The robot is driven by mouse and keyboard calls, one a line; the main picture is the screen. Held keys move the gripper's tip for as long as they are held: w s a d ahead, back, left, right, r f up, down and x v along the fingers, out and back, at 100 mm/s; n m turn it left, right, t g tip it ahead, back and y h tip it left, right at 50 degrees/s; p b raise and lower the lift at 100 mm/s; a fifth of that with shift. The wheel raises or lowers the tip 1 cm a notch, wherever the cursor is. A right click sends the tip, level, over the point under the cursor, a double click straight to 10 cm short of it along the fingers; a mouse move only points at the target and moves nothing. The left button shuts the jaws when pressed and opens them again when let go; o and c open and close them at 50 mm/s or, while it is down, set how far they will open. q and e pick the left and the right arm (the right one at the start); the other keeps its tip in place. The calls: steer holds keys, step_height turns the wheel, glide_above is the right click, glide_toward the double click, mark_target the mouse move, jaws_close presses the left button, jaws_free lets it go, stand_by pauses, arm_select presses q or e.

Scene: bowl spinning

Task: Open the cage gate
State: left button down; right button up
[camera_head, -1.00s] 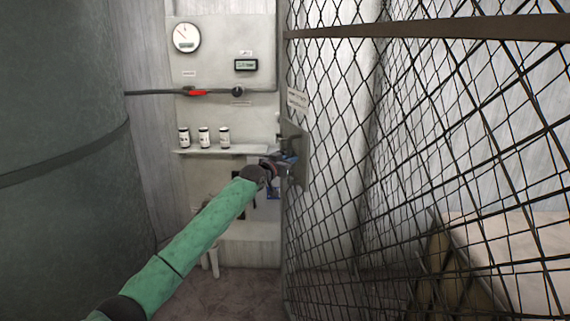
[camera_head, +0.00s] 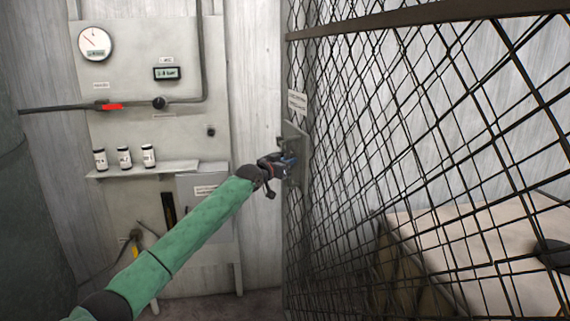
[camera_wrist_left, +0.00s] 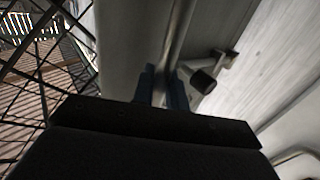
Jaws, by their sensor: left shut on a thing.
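The cage gate (camera_head: 395,165) is a dark wire mesh panel with a brown crossbar, filling the right half of the head view. A grey lock plate (camera_head: 296,150) sits on its left edge. My left gripper (camera_head: 284,163) is at this plate, shut on the gate handle. In the left wrist view the blue fingers of my left gripper (camera_wrist_left: 161,88) stand on either side of the metal handle bar (camera_wrist_left: 180,40). The exact grip is partly hidden by the dark gripper body.
A wall panel (camera_head: 110,195) with a gauge (camera_head: 95,43), a red-handled pipe and a shelf (camera_head: 145,169) with small jars stands behind my left arm. A large dark tank (camera_head: 30,230) is at the left. A pale-topped surface (camera_head: 450,240) shows behind the mesh.

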arm_select(q)
steer(key=shift+a, duration=0.1)
steer(key=c, duration=1.5)
jaws_free()
steer(key=shift+w, duration=0.1)
arm_select(e)
steer(key=shift+f, duration=0.1)
arm_select(q)
steer(key=shift+s+a+f, duration=0.1)
steer(key=shift+s+a, duration=0.1)
steer(key=shift+s, duration=0.1)
steer(key=b+v, duration=0.1)
steer(key=v, duration=0.6)
arm_select(e)
steer(key=shift+w+a+f+y, duration=0.2)
steer(key=shift+a+f, duration=0.25)
steer(key=shift+a, duration=0.15)
steer(key=shift+w+a+f+y, duration=0.1)
steer(key=shift+w+a+f, duration=0.05)
steer(key=shift+a+f, duration=0.4)
arm_select(q)
steer(key=shift+a, duration=0.1)
arm_select(e)
steer(key=shift+r, duration=0.1)
